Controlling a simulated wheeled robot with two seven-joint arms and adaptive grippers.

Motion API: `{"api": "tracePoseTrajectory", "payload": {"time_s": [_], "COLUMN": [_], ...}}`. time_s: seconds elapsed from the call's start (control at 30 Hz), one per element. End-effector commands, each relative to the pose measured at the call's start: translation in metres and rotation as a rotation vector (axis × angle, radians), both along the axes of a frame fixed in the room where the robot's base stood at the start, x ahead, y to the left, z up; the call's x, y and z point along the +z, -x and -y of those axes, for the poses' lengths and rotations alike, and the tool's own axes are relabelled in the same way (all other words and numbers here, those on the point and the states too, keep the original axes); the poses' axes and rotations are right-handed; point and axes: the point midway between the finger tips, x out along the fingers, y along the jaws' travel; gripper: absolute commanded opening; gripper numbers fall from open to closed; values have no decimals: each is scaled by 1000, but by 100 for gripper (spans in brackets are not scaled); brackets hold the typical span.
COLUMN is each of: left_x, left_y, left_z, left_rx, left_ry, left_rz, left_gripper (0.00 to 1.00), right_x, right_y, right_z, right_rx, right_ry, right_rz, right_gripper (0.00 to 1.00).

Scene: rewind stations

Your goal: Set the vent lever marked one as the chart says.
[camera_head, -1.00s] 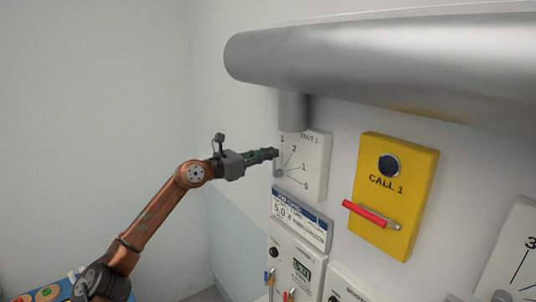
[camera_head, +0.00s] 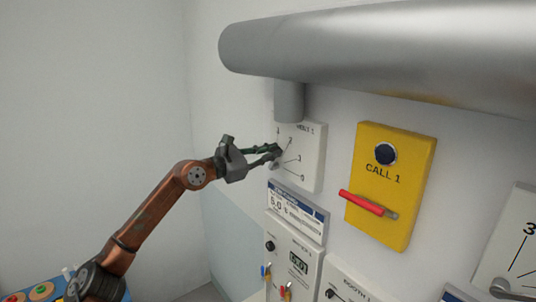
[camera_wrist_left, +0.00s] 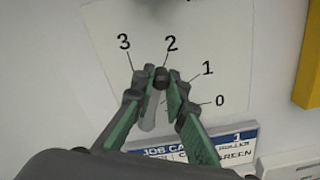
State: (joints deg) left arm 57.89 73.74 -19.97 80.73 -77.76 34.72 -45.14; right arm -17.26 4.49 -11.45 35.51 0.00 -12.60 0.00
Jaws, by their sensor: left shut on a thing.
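The white vent panel (camera_head: 308,160) is on the wall below the silver pipe and is marked 0, 1, 2 and 3. My left gripper (camera_head: 277,153) is at its face. In the left wrist view the fingertips (camera_wrist_left: 161,78) close on the dark knob of the vent lever (camera_wrist_left: 149,118) from both sides. The grey lever runs up from its pivot, with its knob just below the 2. The fingers hide part of the lever and of the dial lines. I see no readable chart of settings. My right gripper is not in view.
A blue and white job card (camera_head: 298,212) hangs below the panel. A yellow CALL 1 box (camera_head: 405,165) with a red-handled lever (camera_head: 367,204) is to the right. The large pipe (camera_head: 350,55) runs close above. The wall on the left is bare.

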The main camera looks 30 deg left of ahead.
Motion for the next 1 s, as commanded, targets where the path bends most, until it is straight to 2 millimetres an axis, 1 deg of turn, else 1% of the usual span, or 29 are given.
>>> {"api": "tracePoseTrajectory", "payload": {"time_s": [0.13, 0.57, 0.6, 0.83, 1.0], "left_x": [-2, -3, -3, -3, -2], "left_y": [2, 2, 2, 2, 2], "left_z": [3, 3, 3, 2, 2], "left_rx": [-2, -1, -1, -1, 0], "left_ry": [-27, -35, -35, -34, -34], "left_rz": [11, 13, 13, 14, 15], "left_gripper": [0, 0, 15, 30, 30], "right_x": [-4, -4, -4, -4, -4], "right_y": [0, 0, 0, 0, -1], "right_z": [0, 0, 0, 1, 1], "right_rx": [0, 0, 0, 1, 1], "right_ry": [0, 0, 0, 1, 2], "right_rz": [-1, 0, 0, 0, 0], "right_gripper": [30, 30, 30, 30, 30]}}
